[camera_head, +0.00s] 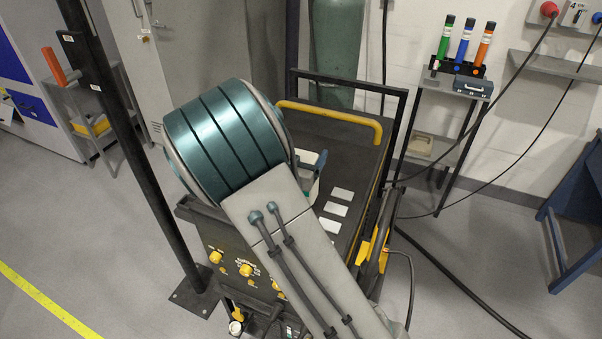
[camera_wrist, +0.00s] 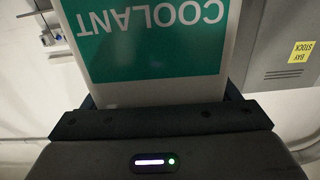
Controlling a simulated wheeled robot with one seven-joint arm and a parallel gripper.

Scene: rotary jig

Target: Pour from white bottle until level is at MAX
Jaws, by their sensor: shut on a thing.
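A white bottle with a green label reading COOLANT (camera_wrist: 150,45) fills the middle of the wrist view; its lettering appears upside down there. My gripper (camera_wrist: 162,98) is shut on it, with a dark finger at each side. In the head view, a small white part, seemingly the bottle (camera_head: 312,188), shows beside a dark finger of my gripper (camera_head: 318,165), above the dark cart top. My arm hides the rest. The bottle's mouth, any liquid, a receiving vessel and a MAX mark cannot be made out.
The dark cart (camera_head: 335,128) has a yellow handle (camera_head: 330,113), several pale plates on top and yellow knobs (camera_head: 246,270) on its front. A black post (camera_head: 130,140) stands left. Cables cross the right floor.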

